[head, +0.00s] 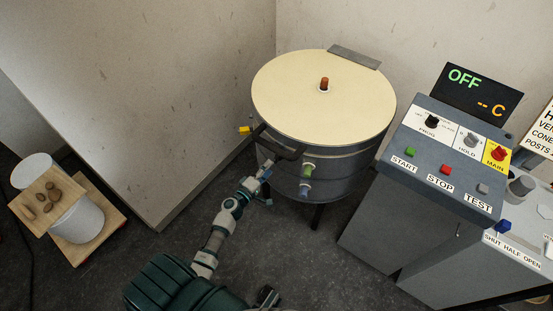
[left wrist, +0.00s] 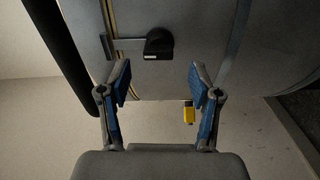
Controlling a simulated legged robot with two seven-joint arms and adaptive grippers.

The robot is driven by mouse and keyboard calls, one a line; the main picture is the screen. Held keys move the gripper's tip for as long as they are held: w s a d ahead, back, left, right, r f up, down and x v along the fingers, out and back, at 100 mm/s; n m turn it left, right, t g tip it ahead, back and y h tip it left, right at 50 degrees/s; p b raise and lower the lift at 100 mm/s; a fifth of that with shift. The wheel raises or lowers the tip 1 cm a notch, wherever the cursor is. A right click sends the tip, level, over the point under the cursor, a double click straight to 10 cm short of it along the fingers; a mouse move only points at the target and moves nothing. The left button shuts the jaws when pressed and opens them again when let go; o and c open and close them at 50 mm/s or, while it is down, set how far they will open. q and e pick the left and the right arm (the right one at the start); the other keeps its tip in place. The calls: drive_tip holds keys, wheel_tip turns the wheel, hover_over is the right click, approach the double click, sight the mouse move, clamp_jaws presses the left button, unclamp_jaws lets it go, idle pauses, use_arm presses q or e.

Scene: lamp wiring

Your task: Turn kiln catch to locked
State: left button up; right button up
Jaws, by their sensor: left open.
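The kiln (head: 325,100) is a round grey drum with a cream lid. In the left wrist view, a black knob (left wrist: 158,43) with a flat grey bar (left wrist: 124,45) reaching left sits on the kiln's side; it looks like the catch. In the head view I cannot make the catch out clearly. My left gripper (head: 265,172) is at the kiln's near side, below the dark lid handle (head: 278,144). In its wrist view (left wrist: 160,82) it is open and empty, the knob beyond and between the fingertips, apart from them.
A yellow tag (left wrist: 188,113) hangs by the kiln. Green and blue plugs (head: 307,171) stick out of its front. The control console (head: 430,150) stands right, its display reading OFF. A white bucket (head: 78,218) with a board stands left. A dark fragment at the bottom edge may be my right gripper.

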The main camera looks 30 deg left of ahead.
sight(275, 162)
use_arm(q)
drive_tip(key=w, duration=0.6)
drive_tip(key=shift+d, duration=0.25)
drive_tip(key=c, duration=1.1)
